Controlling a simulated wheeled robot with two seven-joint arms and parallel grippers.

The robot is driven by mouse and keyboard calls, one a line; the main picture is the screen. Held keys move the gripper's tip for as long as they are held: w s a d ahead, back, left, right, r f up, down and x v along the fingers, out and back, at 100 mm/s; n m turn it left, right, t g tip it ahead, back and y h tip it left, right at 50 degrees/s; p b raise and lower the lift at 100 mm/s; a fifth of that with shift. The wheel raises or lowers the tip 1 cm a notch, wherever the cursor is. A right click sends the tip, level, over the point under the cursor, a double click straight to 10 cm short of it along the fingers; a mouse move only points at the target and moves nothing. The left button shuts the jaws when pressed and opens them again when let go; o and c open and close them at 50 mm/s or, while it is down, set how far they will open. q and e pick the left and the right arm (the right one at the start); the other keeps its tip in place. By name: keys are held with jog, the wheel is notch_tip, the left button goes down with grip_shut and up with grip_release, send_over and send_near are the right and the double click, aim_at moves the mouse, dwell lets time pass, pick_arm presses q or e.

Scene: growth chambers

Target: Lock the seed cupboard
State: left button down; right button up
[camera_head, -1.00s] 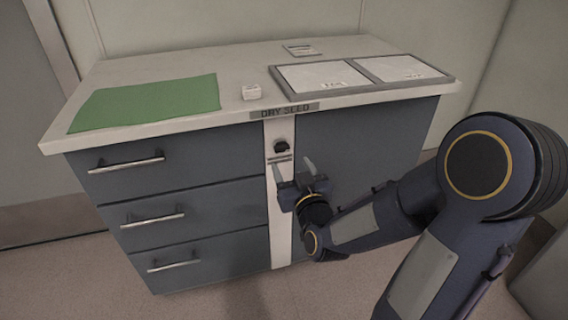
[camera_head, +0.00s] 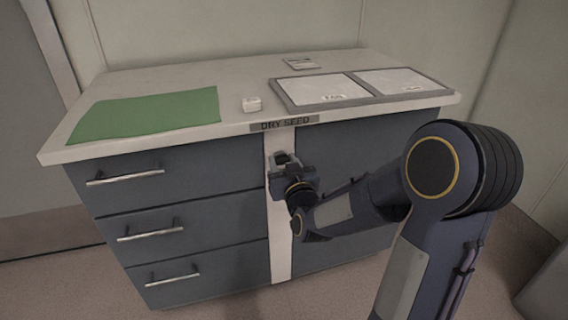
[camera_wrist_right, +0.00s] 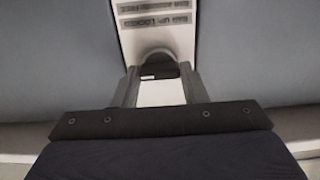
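The seed cupboard (camera_head: 345,165) is a grey cabinet door under a white worktop with a "DRY SEED" label (camera_head: 285,124). A white strip (camera_head: 281,245) runs down between door and drawers and bears a dark lock knob (camera_head: 283,159). My right gripper (camera_head: 284,161) is at the knob. In the right wrist view its fingers (camera_wrist_right: 160,85) stand close on both sides of the knob (camera_wrist_right: 158,64), with no clear gap. A small label (camera_wrist_right: 155,20) above seems to read "UP LOCKED". The knob's turn is largely hidden. My left gripper is out of view.
Three handled drawers (camera_head: 180,185) are left of the strip. Floor in front is clear.

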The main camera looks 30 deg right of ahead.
jog(key=c, duration=0.5)
jog(key=shift+n, duration=0.3)
jog(key=n, duration=0.3)
jog(key=shift+a+n, duration=0.1)
jog(key=shift+n, duration=0.2)
jog(key=n, duration=0.3)
jog(key=shift+n, duration=0.3)
jog(key=n, duration=0.2)
jog(key=n+p, duration=0.1)
jog(key=n, duration=0.2)
jog(key=shift+a+f+n, duration=0.15)
jog(key=shift+n, duration=0.15)
jog(key=n+p, duration=0.1)
jog(key=n, duration=0.3)
jog(key=shift+f+n, duration=0.15)
jog(key=shift+n, duration=0.15)
